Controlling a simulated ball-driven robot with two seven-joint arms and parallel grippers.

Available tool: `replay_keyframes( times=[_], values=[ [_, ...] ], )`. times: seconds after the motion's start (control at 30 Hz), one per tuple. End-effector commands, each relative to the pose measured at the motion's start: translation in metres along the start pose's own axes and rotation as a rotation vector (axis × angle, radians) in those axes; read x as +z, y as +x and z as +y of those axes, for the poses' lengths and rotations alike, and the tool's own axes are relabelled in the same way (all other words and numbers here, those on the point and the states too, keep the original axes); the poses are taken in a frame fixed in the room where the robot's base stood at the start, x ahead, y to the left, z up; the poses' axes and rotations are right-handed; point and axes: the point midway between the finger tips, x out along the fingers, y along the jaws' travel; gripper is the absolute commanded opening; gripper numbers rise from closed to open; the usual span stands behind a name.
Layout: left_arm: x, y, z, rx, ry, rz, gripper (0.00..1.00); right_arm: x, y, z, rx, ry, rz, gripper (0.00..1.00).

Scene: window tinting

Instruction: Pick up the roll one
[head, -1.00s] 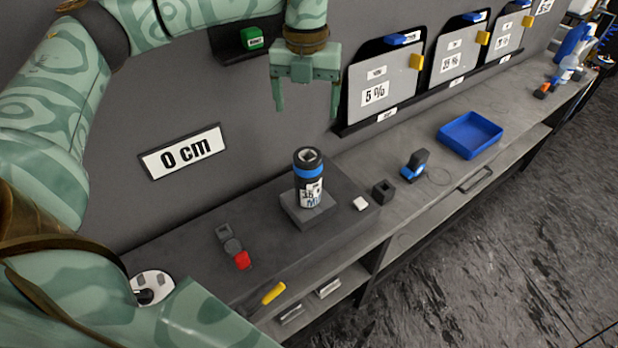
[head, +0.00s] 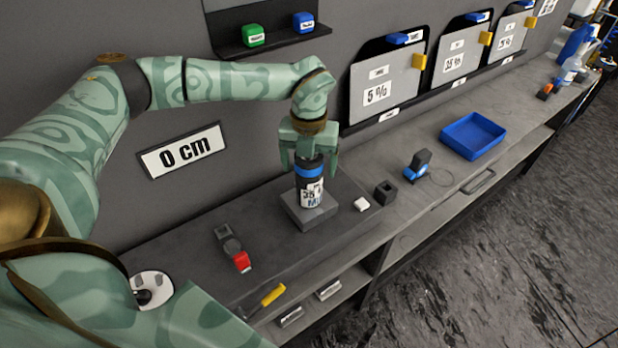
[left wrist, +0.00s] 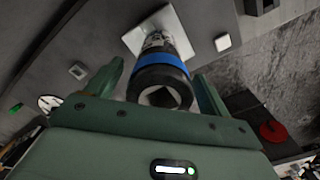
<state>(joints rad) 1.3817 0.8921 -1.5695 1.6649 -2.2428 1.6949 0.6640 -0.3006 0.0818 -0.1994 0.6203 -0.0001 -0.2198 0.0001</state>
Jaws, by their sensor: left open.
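The roll (head: 312,192) is a dark cylinder with a blue band and a white label. It stands upright on a small grey block (head: 309,217) on the bench. My left gripper (head: 308,165) is open above and around the roll's top, one finger to each side. My right gripper is out of view.
A small white block (head: 361,204) and a dark square holder (head: 385,193) lie right of the roll. A blue tray (head: 472,136) is farther right. A red-tipped tool (head: 241,262) lies left. A wall shelf (head: 277,43) holds green and blue blocks.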

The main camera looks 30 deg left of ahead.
Motion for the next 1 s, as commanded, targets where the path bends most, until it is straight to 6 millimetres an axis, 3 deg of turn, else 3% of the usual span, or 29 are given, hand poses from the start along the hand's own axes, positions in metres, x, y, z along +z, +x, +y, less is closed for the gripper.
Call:
replay_keyframes(
  times=[0.2,0.4,0.77,1.0],
  values=[
    [0.000,0.001,0.000,0.000,0.000,0.000,0.81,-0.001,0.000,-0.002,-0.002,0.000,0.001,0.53],
    [0.000,0.001,0.000,0.000,0.000,0.000,0.25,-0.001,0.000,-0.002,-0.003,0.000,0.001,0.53],
    [0.001,-0.004,0.000,-0.001,0.000,-0.002,0.24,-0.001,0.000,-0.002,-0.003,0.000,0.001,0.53],
    [0.001,-0.035,0.000,-0.002,0.000,-0.005,0.24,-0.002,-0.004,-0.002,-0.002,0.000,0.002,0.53]
  ],
)
